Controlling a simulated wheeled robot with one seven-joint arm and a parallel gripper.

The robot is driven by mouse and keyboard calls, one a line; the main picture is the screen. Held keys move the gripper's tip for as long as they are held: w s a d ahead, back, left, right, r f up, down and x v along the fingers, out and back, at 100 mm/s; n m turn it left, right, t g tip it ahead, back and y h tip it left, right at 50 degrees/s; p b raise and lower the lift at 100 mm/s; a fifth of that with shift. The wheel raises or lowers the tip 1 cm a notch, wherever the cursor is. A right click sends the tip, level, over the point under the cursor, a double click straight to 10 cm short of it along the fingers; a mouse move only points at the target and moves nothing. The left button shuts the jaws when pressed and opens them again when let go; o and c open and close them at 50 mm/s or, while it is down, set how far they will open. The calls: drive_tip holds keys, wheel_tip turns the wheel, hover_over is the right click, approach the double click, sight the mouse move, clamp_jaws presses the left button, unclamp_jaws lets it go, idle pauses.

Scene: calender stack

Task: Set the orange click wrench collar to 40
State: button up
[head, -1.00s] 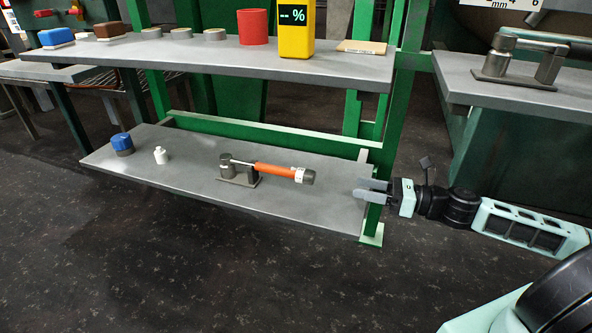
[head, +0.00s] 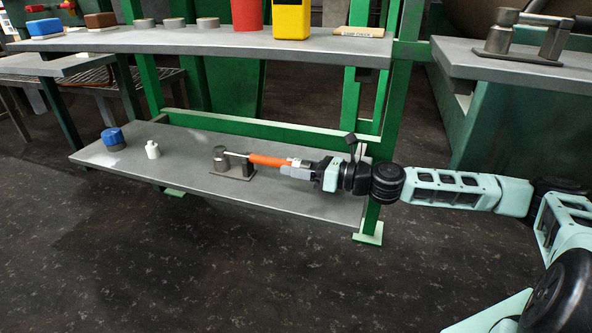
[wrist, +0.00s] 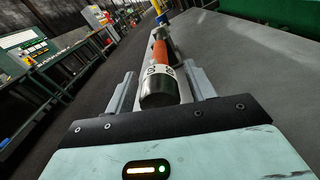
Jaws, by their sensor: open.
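The orange click wrench (head: 268,159) lies on the lower shelf (head: 200,184), its metal head end in a grey bracket (head: 233,165). Its orange handle points right, towards my gripper (head: 298,169). In the wrist view, the wrench handle (wrist: 161,52) runs away from me. The white collar (wrist: 159,70) with dark figures and the dark end cap (wrist: 158,92) sit between the two open fingers of my gripper (wrist: 162,92). A gap shows on each side, so the fingers look apart from the collar. The figures are too small to read surely.
A white bottle (head: 152,149) and a blue-topped pot (head: 113,138) stand left on the lower shelf. A green post (head: 382,130) stands close to my arm. Another wrench stand (head: 520,45) is on the right bench.

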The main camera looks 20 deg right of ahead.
drive_tip(key=shift+w+a, duration=0.15)
drive_tip(key=c, duration=1)
drive_tip(key=shift+n, duration=0.3)
drive_tip(key=n+p, duration=0.2)
drive_tip(key=n, duration=0.1)
drive_tip(key=shift+r+n, duration=0.1)
drive_tip(key=shift+n, duration=0.3)
drive_tip(key=n+p, duration=0.1)
drive_tip(key=n, duration=0.5)
